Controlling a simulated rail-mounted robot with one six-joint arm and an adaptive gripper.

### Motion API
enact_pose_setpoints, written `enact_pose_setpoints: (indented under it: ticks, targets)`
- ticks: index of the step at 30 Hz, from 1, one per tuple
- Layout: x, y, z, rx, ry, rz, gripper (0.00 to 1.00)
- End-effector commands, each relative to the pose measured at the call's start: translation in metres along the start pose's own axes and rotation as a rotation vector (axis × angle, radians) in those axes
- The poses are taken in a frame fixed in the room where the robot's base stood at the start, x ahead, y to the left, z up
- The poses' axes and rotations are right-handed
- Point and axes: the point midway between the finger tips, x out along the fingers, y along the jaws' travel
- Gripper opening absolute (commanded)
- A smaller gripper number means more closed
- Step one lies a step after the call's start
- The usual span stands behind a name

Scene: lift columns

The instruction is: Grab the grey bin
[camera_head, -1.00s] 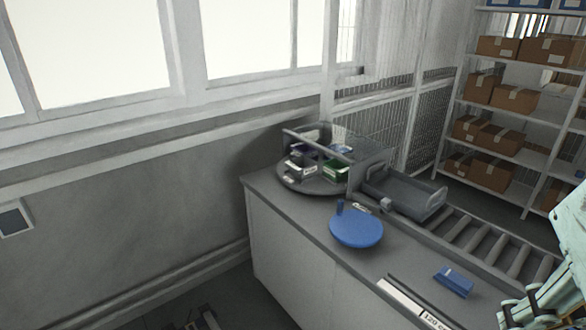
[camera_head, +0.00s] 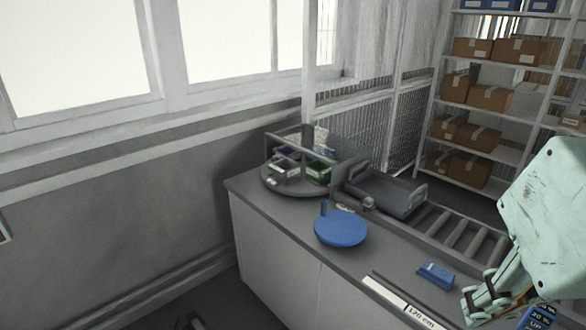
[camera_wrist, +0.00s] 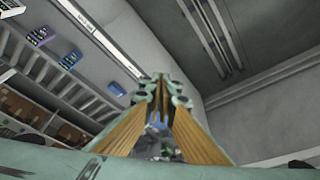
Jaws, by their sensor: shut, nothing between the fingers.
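A small grey bin (camera_head: 284,171) with a pale front sits on the round grey turntable (camera_head: 294,191) at the far end of the counter in the head view. A green bin (camera_head: 319,170) stands to its right. The rack's bars partly cover the bins. My gripper (camera_head: 474,302) is at the lower right of the head view, well apart from the grey bin. In the wrist view my gripper (camera_wrist: 161,82) has its fingers together with nothing between them. I cannot make out the grey bin in the wrist view.
A larger grey tray (camera_head: 398,196) sits at the far end of the roller conveyor (camera_head: 458,232). A blue disc (camera_head: 340,229) and a small blue box (camera_head: 436,275) lie on the counter (camera_head: 300,212). Shelves with cardboard boxes (camera_head: 489,96) stand behind.

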Motion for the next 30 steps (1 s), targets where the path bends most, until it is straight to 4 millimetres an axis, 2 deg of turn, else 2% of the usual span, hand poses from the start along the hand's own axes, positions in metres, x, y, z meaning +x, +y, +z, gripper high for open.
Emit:
enact_pose_setpoints:
  ticks: [14, 30]
  targets:
    - [0.0, 0.0, 0.0, 0.0, 0.0, 0.0, 0.0]
    - [0.0, 0.0, 0.0, 0.0, 0.0, 0.0, 0.47]
